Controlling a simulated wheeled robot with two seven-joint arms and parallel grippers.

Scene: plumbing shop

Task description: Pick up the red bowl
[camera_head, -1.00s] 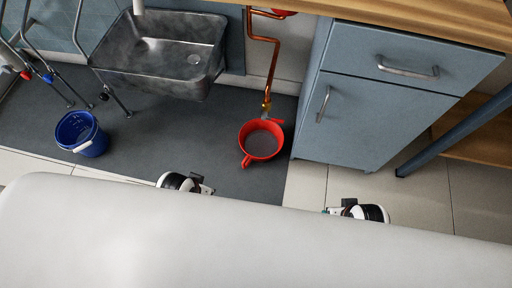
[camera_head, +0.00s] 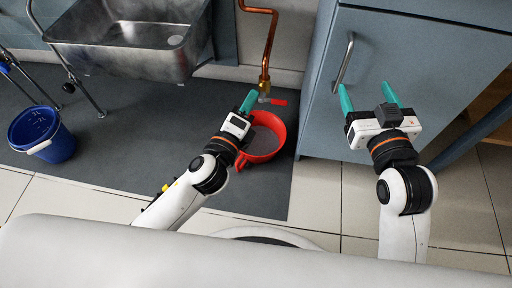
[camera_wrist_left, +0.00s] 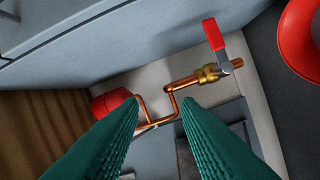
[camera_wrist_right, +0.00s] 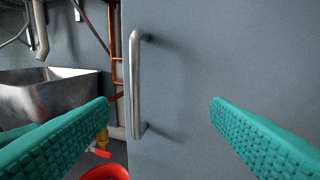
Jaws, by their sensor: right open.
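The red bowl (camera_head: 268,138) stands on the dark floor mat under a copper pipe. It is round with a side handle, and its left part is hidden behind my left gripper. In the left wrist view part of the bowl (camera_wrist_left: 302,38) shows at the top right, outside the fingers. Its rim (camera_wrist_right: 106,172) also shows at the bottom of the right wrist view. My left gripper (camera_head: 250,101) is over the bowl's left side, partly open, with nothing between its green fingers. My right gripper (camera_head: 368,97) is open and empty in front of the blue cabinet, right of the bowl.
The copper pipe with a red-lever valve (camera_head: 265,88) comes down just behind the bowl. The blue cabinet (camera_head: 425,55) with a metal door handle (camera_head: 343,62) stands to the right. A metal sink (camera_head: 130,45) and a blue bucket (camera_head: 42,135) are at the left.

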